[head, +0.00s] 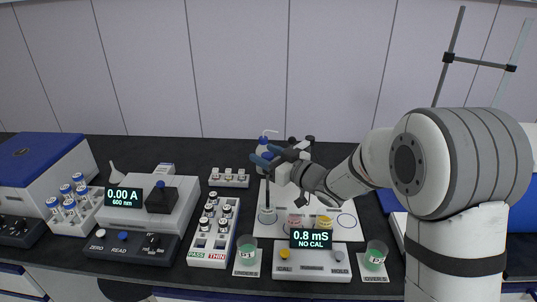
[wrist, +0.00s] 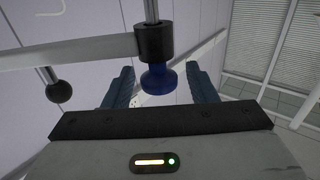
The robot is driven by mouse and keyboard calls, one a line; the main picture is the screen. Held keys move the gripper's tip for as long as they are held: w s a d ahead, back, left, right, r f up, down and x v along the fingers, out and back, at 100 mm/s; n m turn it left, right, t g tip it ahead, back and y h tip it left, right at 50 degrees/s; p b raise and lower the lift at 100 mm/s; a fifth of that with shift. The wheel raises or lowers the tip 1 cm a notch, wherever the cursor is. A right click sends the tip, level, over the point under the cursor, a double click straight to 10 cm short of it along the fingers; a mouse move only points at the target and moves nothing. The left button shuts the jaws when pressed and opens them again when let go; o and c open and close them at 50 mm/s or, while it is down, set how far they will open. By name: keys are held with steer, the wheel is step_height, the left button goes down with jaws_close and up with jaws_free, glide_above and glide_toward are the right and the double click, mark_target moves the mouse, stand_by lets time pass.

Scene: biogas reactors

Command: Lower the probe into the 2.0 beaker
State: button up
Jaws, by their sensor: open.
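The meter (head: 312,262) reads 0.8 mS, NO CAL. My gripper (head: 266,156) is above the back left of a white mat (head: 350,232). In the wrist view its two blue fingers (wrist: 160,88) are open, with a blue knob (wrist: 158,83) between them under a black collar (wrist: 154,43) on a metal rod. I cannot tell whether they touch it. A dark upright probe (head: 267,189) seems to stand below my gripper, its tip in or over a clear vessel (head: 267,215). A red-marked cup (head: 295,220) and a yellow-marked cup (head: 324,223) stand behind the meter; their labels are unreadable, so I cannot identify the 2.0 beaker.
Green-filled beakers stand left (head: 246,246) and right (head: 375,256) of the meter. A vial rack (head: 214,232) marked PASS and THIN and a photometer (head: 150,205) are further left. An empty ring (head: 346,220) shows on the mat's right. A black ball (wrist: 58,92) hangs left of my fingers.

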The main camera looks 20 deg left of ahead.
steer(key=shift+c, duration=0.3)
jaws_close()
step_height(320, 180, up, 8)
steer(key=p, duration=0.4)
steer(key=shift+w+r, duration=0.1)
steer(key=shift+r, duration=0.1)
steer(key=shift+c, duration=0.6)
jaws_free()
steer(key=shift+d+r, duration=0.1)
steer(key=shift+o, duration=0.9)
steer(key=b+v, duration=0.1)
steer(key=v, duration=0.6)
steer(key=shift+s+d, duration=0.25)
steer(key=shift+d, duration=0.05)
